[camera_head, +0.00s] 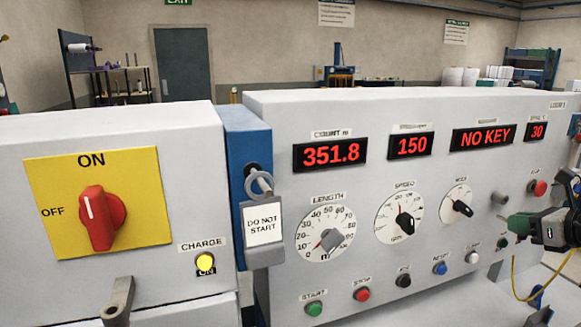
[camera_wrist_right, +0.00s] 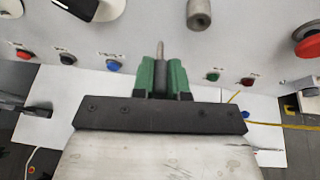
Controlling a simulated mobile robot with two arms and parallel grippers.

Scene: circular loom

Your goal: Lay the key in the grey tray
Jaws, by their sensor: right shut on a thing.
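My right gripper (camera_head: 512,226) is at the right of the head view, in front of the control panel. Its green fingers (camera_wrist_right: 162,78) are shut on the key (camera_wrist_right: 160,52), whose thin metal tip points away from the wrist, toward the panel. The key's dark body is mostly hidden between the fingers. The key and gripper are below the grey cylinder on the panel (camera_head: 500,198), which also shows in the wrist view (camera_wrist_right: 199,14); the key appears apart from it. I cannot make out the grey tray with certainty.
The panel's display reads NO KEY (camera_head: 482,138). A red button (camera_head: 538,188) and several small buttons lie close around the right gripper. A yellow cable (camera_head: 515,280) hangs below it. A DO NOT START tag (camera_head: 264,225) hangs at a blue post.

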